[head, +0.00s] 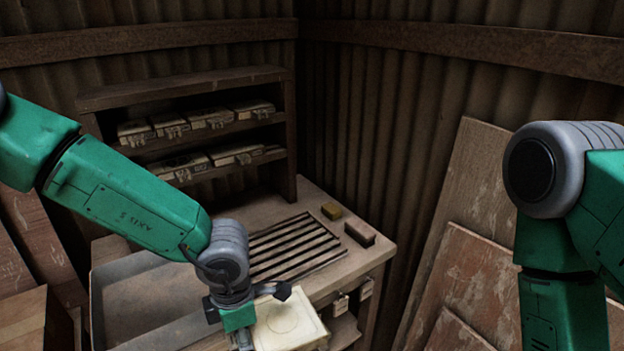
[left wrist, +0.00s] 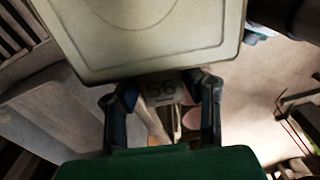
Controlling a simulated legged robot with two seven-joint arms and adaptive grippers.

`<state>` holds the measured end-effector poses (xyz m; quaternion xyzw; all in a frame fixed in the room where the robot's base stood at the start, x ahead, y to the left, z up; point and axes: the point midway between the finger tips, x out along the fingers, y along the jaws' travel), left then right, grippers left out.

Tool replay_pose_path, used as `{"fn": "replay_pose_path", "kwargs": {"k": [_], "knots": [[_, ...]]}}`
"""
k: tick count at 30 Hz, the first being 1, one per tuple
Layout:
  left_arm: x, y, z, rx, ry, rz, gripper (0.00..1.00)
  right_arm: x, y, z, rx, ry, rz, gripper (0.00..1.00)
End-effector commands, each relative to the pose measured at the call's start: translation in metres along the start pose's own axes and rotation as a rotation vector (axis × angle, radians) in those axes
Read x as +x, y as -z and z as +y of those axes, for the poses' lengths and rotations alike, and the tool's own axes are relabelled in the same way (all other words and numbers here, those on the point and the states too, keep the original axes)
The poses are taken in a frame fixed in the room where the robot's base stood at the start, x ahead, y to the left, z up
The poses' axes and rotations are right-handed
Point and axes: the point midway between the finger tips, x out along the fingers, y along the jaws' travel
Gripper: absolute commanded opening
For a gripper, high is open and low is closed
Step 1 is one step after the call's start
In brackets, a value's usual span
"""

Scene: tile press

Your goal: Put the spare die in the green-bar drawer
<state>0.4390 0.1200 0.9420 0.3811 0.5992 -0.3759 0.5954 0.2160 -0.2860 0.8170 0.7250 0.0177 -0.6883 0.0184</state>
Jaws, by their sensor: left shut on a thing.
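A cream, square die with a faint ring on its face (head: 287,326) is at the bottom of the head view. It also fills the top of the left wrist view (left wrist: 150,35). My left gripper (left wrist: 166,92) is shut on the die's near end, where a grey tab marked 56 shows between its fingers. In the head view this gripper (head: 242,340) is partly cut off by the lower edge. My right gripper is out of view; only its arm shows at the right. I cannot make out a green bar on any drawer.
A wooden bench (head: 377,256) bears a slatted rack (head: 290,250), a yellowish block (head: 332,211) and a brown block (head: 359,233). A grey tray (head: 150,295) lies at left. Several latched cases stand on the shelf unit (head: 190,90). Boards (head: 450,260) lean at right.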

Motion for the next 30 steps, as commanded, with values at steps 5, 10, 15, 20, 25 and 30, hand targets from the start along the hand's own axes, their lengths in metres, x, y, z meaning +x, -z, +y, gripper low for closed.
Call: {"fn": "replay_pose_path", "kwargs": {"k": [5,10,15,20,25,30], "knots": [[0.004,0.012,0.002,0.144,-0.005,-0.003,0.0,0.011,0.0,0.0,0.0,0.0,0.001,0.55],[0.009,0.024,0.003,0.328,-0.008,0.001,0.0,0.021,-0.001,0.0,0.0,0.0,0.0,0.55],[0.02,0.041,0.007,0.614,-0.006,0.008,0.0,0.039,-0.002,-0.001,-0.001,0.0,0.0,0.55],[0.03,0.059,0.008,0.941,-0.006,0.01,0.0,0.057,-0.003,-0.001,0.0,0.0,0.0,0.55],[0.04,0.08,0.008,1.288,-0.004,0.008,0.0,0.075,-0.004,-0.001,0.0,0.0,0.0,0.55],[0.05,0.097,0.006,1.617,-0.003,0.005,0.0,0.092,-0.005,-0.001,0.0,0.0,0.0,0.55]]}}
